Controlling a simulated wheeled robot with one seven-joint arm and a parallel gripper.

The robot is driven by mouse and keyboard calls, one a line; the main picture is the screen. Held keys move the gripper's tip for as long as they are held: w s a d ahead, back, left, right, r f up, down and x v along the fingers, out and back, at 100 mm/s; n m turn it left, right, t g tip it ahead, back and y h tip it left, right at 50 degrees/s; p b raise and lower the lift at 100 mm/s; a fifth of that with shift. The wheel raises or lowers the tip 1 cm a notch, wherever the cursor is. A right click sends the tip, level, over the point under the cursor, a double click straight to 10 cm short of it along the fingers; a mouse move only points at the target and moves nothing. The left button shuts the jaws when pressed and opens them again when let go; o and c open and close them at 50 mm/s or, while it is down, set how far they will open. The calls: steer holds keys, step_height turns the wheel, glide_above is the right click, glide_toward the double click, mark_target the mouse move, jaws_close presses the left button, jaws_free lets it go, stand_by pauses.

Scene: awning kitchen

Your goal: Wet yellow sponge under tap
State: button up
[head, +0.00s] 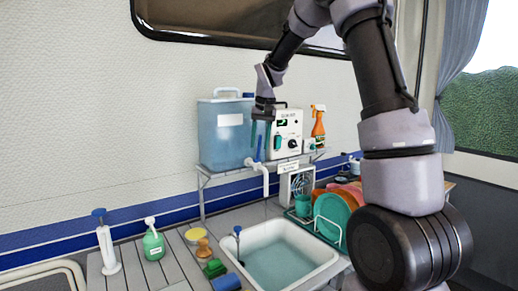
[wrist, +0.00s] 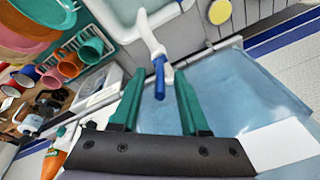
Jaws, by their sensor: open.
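The white tap (head: 262,172) sticks out from the bottom of a blue water tank (head: 224,135) above the sink (head: 326,252). In the wrist view the tap (wrist: 148,32) has a blue lever (wrist: 159,80) between my fingers, with gaps on both sides. My gripper (head: 260,146) is open, in front of the tank and above the tap; its green fingers (wrist: 157,84) hold nothing. A round yellow thing (head: 195,234), apparently the yellow sponge, lies on the slatted counter left of the sink. It also shows at the top of the wrist view (wrist: 220,12).
The sink holds bluish water. A brown brush (head: 203,248), a green brush (head: 214,268) and a blue block (head: 227,283) lie left of it. A soap bottle (head: 153,243) stands farther left. A dish rack with plates (head: 333,214) is at right. A white box (head: 287,130) stands beside the tank.

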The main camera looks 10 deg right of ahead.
steer(key=v, duration=0.8)
steer(key=s+d+r+m+t, duration=0.1)
steer(key=s+d+r, duration=0.15)
steer(key=s, duration=0.55)
steer(key=s+d+r+t, duration=0.1)
steer(key=s+r+t, duration=0.15)
steer(key=s, duration=0.55)
steer(key=s+d+f+m+t+y, duration=0.1)
steer(key=s+f, duration=0.1)
steer(key=s, duration=1.2)
steer(key=shift+f+t, duration=0.1)
steer(key=shift+t, duration=0.15)
